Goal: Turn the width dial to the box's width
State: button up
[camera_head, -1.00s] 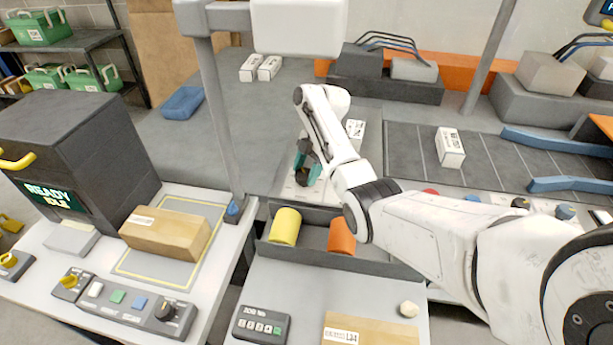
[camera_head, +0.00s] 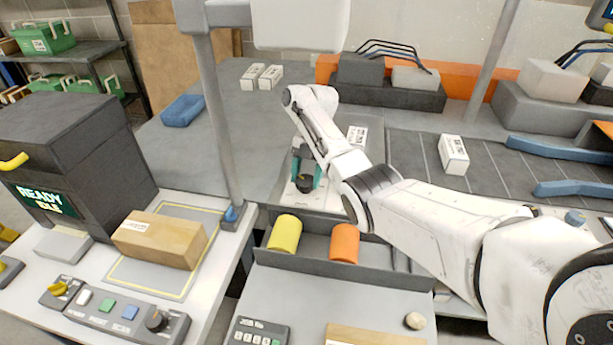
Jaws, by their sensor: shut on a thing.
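My gripper (camera_head: 306,174) reaches down over a pale panel (camera_head: 283,197) behind the grey trough. Its teal fingers are shut on a dark round knob (camera_head: 304,186), which looks like the width dial; no label or scale on it can be read. A white labelled box (camera_head: 357,133) lies just behind and right of my gripper, partly hidden by my arm. A brown carton (camera_head: 160,239) lies on the yellow-outlined pad at the left. I cannot tell which box the task means. Another dark dial (camera_head: 157,320) sits on the left control strip, apart from my gripper.
The grey trough (camera_head: 384,256) holds a yellow cylinder (camera_head: 285,233) and an orange cylinder (camera_head: 344,243). A grey post (camera_head: 222,130) stands left of my gripper. A conveyor with a white box (camera_head: 453,154) runs at the right. A screen (camera_head: 45,199) reads READY, IDLE.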

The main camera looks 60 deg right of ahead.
jog(key=o, duration=1)
jog(key=shift+o, duration=0.2)
jog(key=p+v, duration=0.4)
jog(key=v, duration=0.6)
jog(key=shift+r, duration=0.35)
jog(key=shift+d, duration=0.1)
